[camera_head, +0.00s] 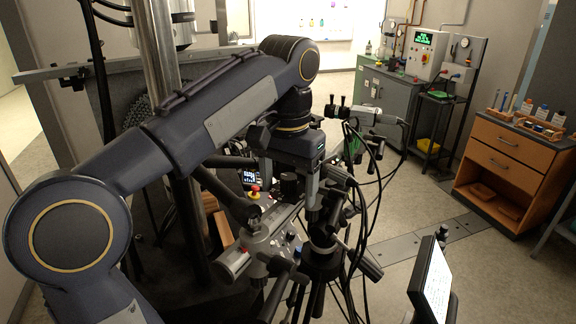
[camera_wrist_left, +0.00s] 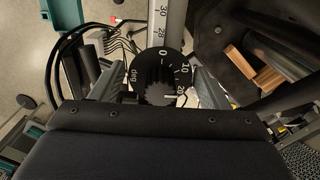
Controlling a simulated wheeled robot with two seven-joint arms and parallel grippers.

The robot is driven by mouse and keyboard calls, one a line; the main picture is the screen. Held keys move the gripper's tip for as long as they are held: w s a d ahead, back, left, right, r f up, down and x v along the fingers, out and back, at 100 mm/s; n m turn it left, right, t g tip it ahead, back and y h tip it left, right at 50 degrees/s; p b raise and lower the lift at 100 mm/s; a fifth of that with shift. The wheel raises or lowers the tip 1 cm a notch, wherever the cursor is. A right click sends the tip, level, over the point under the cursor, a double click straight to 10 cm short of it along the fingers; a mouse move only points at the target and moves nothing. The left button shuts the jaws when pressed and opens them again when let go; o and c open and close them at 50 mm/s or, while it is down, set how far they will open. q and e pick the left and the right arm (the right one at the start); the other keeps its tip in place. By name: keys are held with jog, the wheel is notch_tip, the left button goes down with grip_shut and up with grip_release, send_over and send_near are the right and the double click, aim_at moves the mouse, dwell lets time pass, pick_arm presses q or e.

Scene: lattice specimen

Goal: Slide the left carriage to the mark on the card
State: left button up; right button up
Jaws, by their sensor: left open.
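My left gripper (camera_head: 312,192) points down over a dark instrument on a stand in the head view. In the left wrist view its two grey fingers (camera_wrist_left: 158,88) are apart, one on each side of a black knob (camera_wrist_left: 160,72) with a dial marked "deg". I cannot tell whether they touch it. A pale numbered rail (camera_wrist_left: 169,22) runs away from the dial. I cannot tell which part is the left carriage; my arm and gripper hide much of the instrument. A white card or panel (camera_head: 437,283) with fine, unreadable writing stands tilted at the lower right.
Black cables (camera_head: 372,190) hang around the stand, close to the gripper. A grey control box (camera_head: 262,238) with knobs stands beside it. A green cabinet (camera_head: 388,100) and a wooden drawer unit (camera_head: 503,158) stand farther back.

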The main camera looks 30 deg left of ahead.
aim_at(288, 202)
pick_arm(q)
jog(key=shift+f, duration=1.95)
grip_shut()
